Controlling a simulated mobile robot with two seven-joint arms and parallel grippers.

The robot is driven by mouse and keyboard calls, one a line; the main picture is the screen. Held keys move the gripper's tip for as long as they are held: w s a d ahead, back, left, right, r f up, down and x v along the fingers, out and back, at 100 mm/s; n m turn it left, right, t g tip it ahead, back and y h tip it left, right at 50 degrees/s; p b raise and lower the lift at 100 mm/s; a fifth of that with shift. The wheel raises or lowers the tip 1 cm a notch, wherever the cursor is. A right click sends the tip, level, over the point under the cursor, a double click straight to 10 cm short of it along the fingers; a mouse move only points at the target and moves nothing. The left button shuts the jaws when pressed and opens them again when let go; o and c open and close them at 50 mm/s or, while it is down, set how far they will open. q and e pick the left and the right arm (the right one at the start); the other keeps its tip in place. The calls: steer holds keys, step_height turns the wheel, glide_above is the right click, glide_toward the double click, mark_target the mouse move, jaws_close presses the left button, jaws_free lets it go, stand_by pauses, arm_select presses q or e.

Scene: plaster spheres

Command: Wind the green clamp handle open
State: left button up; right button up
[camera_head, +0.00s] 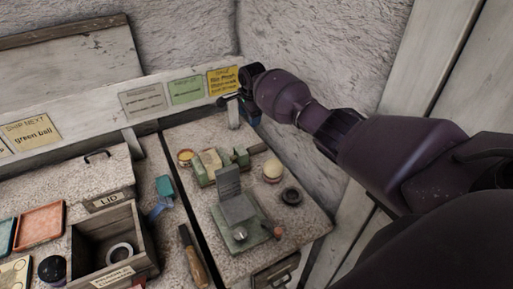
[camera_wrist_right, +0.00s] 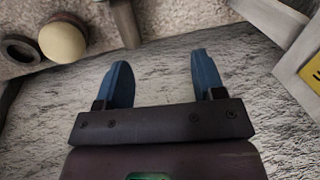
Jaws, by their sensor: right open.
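A green clamp (camera_head: 241,156) sits on the speckled right-hand bench top, with pale blocks beside its jaw. A short brownish handle (camera_head: 257,149) sticks out from its right side. My right gripper (camera_head: 248,113) is behind and above the clamp, near the back board, and its fingers are partly hidden by the wrist. In the right wrist view the gripper (camera_wrist_right: 162,80) has two blue fingers spread apart with nothing between them. A brownish bar (camera_wrist_right: 125,22) shows beyond the left finger; I cannot tell if it is the handle. My left gripper is not in view.
A cream ball (camera_head: 272,172) and a dark ring (camera_head: 291,196) lie right of the clamp. A grey upright plate on a green base (camera_head: 237,242) stands in front. A wooden box (camera_head: 110,235) is at left. Yellow, green and grey notes line the back board.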

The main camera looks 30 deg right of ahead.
mark_target(257, 146)
steer(key=s+f+g, duration=0.1)
steer(key=s+d+f+g, duration=0.1)
steer(key=s+f, duration=0.1)
steer(key=shift+s+m, duration=0.1)
steer(key=shift+m, duration=0.2)
steer(key=shift+f, duration=0.4)
step_height(257, 146, down, 2)
steer(key=shift+f+b, duration=0.1)
steer(key=shift+b, duration=0.6)
steer(key=shift+f+b, duration=0.8)
steer(key=shift+b, duration=0.35)
step_height(257, 146, down, 2)
steer(key=shift+f+b, duration=0.1)
steer(key=shift+b, duration=1)
step_height(257, 146, down, 3)
steer(key=b, duration=0.2)
steer(key=shift+f+b, duration=0.1)
steer(key=shift+b, duration=0.25)
steer(key=shift+f+b, duration=0.35)
steer(key=shift+f, duration=0.05)
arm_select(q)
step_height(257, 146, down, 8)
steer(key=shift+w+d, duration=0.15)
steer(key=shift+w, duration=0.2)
